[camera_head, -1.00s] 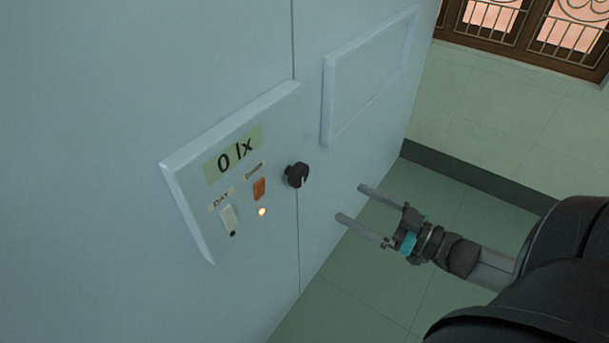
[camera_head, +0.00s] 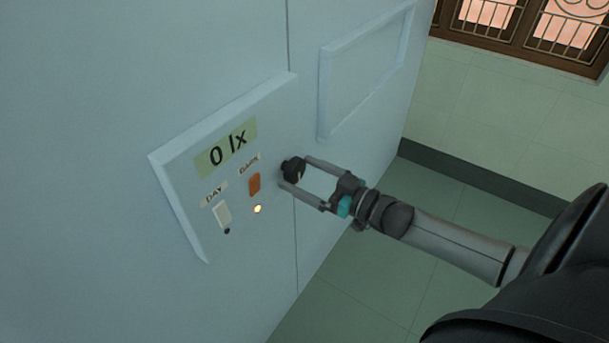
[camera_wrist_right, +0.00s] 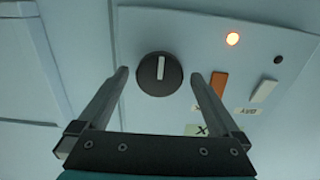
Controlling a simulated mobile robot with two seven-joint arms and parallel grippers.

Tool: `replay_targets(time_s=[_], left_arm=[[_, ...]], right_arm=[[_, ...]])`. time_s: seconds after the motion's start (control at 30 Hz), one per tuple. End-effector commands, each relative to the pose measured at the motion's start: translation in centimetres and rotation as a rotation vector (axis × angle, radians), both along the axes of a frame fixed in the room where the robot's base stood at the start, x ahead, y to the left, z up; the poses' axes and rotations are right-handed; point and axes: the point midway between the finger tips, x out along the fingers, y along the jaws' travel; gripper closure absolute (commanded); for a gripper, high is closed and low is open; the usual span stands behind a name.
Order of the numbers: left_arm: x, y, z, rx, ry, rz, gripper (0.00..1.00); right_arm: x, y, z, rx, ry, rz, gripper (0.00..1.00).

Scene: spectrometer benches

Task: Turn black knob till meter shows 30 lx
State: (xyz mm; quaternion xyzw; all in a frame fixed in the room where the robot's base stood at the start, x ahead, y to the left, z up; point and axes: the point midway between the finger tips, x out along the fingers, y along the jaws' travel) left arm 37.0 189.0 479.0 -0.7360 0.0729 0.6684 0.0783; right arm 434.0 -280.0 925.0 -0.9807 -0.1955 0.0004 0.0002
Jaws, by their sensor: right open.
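The black knob (camera_head: 293,169) is on the pale cabinet front, to the right of the control panel's switches. In the right wrist view the knob (camera_wrist_right: 160,74) is round with a white pointer line, which stands nearly upright in that picture. The meter (camera_head: 227,148) reads 0 lx. My right gripper (camera_head: 293,172) is open, with its fingertips at the knob, one on each side. In the right wrist view a gap shows between the knob and the fingers (camera_wrist_right: 160,76). My left gripper is not in view.
The panel (camera_head: 190,205) carries an orange switch (camera_head: 254,184) by the DARK label, a white switch (camera_head: 222,214) by the DAY label, and a lit lamp (camera_head: 257,209). A raised frame (camera_head: 365,75) is to the upper right. Open floor lies right of the cabinet.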

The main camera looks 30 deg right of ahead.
Motion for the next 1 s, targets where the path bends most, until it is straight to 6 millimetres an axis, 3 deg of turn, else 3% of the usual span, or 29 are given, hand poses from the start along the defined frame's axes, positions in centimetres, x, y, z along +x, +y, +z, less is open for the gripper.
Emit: replay_targets(time_s=[0.27, 1.0], left_arm=[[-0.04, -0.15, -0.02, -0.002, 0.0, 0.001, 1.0], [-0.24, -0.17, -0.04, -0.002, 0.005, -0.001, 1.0]], right_arm=[[0.09, 0.04, -0.01, 0.0, 0.0, 0.0, 0.0], [0.06, 0.07, -0.01, 0.0, 0.0, 0.001, 0.81]])
